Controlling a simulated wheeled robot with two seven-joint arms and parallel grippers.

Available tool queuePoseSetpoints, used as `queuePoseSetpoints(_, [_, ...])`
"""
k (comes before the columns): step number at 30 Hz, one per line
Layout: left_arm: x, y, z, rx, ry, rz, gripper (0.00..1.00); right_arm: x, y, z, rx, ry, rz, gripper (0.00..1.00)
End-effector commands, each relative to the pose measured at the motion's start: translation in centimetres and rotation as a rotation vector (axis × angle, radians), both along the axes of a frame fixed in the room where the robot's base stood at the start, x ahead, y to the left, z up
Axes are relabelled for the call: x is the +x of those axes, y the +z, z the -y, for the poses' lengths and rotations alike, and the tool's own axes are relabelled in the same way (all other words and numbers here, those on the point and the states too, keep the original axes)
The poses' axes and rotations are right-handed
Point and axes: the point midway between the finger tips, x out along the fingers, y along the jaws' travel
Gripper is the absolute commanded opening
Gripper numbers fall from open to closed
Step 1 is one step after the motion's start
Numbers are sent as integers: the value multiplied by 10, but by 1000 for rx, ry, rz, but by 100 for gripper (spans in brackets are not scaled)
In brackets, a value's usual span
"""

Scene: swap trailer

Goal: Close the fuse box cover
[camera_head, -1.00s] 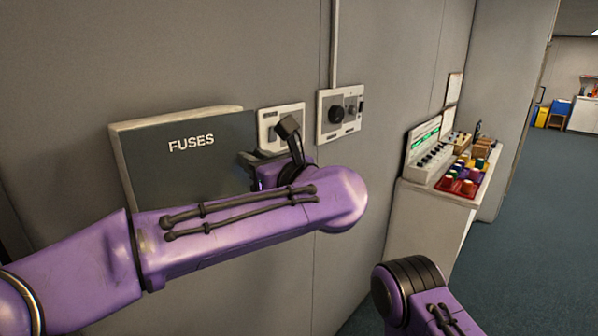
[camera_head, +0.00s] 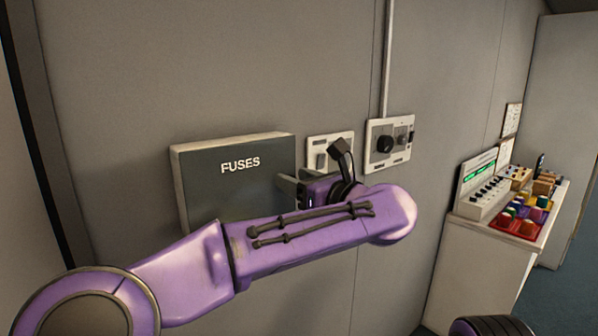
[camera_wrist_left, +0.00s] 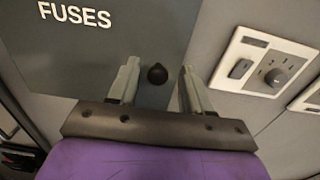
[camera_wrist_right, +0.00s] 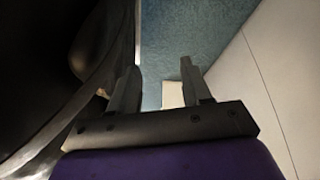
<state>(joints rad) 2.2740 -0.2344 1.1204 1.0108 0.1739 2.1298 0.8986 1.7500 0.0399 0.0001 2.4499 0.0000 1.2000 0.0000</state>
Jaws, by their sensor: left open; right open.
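The fuse box (camera_head: 180,190) is on the wall, with a pale frame at its top and left edges. Its dark grey cover (camera_head: 225,190), marked FUSES, lies across the front and looks flat on the box; my left arm hides its lower right part. A round black knob (camera_wrist_left: 157,74) sits on the cover near its right edge. My left gripper (camera_head: 287,187) is open at that edge. In the left wrist view its fingers (camera_wrist_left: 160,68) stand on either side of the knob, apart from it. My right gripper (camera_wrist_right: 160,68) is open and empty, low down, out of the head view.
A switch plate (camera_head: 330,150) and a dial plate (camera_head: 390,145) are on the wall right of the box. A pale cabinet (camera_head: 490,260) at the right bears a control panel (camera_head: 483,185) and coloured parts in trays. Blue floor (camera_wrist_right: 200,35) shows below.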

Motion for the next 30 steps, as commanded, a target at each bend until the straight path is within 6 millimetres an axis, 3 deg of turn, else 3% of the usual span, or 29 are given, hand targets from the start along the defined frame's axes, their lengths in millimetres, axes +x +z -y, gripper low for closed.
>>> queuePoseSetpoints(5, [-3,31,-2,-4,3,7,49,0,-11,0,0,0,0,48])
queuePoseSetpoints(12, [-51,85,-3,-2,1,8,49,0,-34,0,0,0,0,48])
queuePoseSetpoints(15, [-79,94,-3,-1,0,8,49,0,-51,0,0,0,0,48])
queuePoseSetpoints(21, [-122,116,-4,-1,1,5,49,0,-64,0,0,0,0,48])
queuePoseSetpoints(30, [-140,127,-4,-1,1,-1,49,0,-67,0,0,0,0,48])
